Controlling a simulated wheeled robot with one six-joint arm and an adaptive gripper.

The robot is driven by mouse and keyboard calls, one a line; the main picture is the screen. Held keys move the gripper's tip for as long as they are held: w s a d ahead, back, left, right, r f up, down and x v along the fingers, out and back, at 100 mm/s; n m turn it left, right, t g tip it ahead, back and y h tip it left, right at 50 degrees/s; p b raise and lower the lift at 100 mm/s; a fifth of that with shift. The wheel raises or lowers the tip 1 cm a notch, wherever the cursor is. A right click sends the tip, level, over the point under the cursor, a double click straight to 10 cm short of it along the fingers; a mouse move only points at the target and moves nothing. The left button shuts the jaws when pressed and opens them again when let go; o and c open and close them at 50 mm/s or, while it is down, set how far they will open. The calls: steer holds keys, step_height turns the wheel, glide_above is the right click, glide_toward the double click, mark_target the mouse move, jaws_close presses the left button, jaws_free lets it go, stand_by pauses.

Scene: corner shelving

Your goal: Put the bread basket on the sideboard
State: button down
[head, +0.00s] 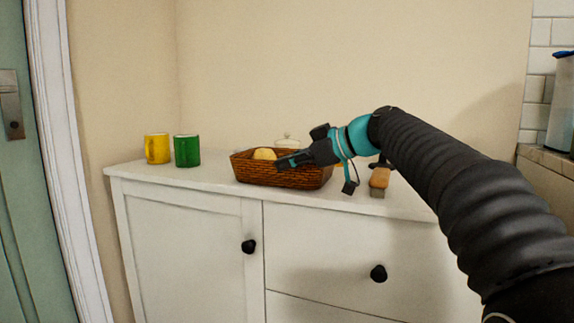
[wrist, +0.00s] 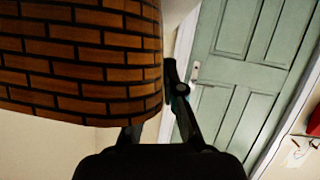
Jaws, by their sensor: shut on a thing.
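The bread basket (head: 262,174) is a brown woven basket with a pale yellow bread roll (head: 264,154) inside. It is at the middle of the white sideboard's top (head: 215,177), near the front edge. I cannot tell whether its base touches the top or hangs just above it. My gripper (head: 284,163) comes from the right and is shut on the basket's rim. In the wrist view, the basket's wall (wrist: 75,60) fills the upper left, between my fingers (wrist: 158,95); one fingertip is hidden behind it.
A yellow mug (head: 157,148) and a green mug (head: 187,151) stand left of the basket. A white lidded dish (head: 287,141) is behind it. A wooden-handled object (head: 379,178) lies to the right. A green door (wrist: 240,60) shows in the wrist view. A tiled wall (head: 540,60) is far right.

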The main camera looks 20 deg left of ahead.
steer(key=c, duration=1.3)
jaws_free()
steer(key=shift+r, duration=0.1)
steer(key=v, duration=1.2)
steer(key=s+d+f+m+t+h, duration=0.1)
steer(key=s+d+f+m+h, duration=0.3)
steer(key=f, duration=0.7)
steer(key=s+d+f+m+t+h, duration=0.1)
steer(key=s+d+f+m+h, duration=0.4)
steer(key=s+d+f+m, duration=0.3)
steer(key=s+d+f+m+t+h, duration=0.1)
steer(key=s+d+f+m+h, duration=0.3)
steer(key=s+d+f, duration=0.9)
steer(key=s+f+m, duration=0.2)
steer(key=s, duration=0.1)
steer(key=shift+d+f, duration=0.2)
steer(key=shift+d, duration=0.05)
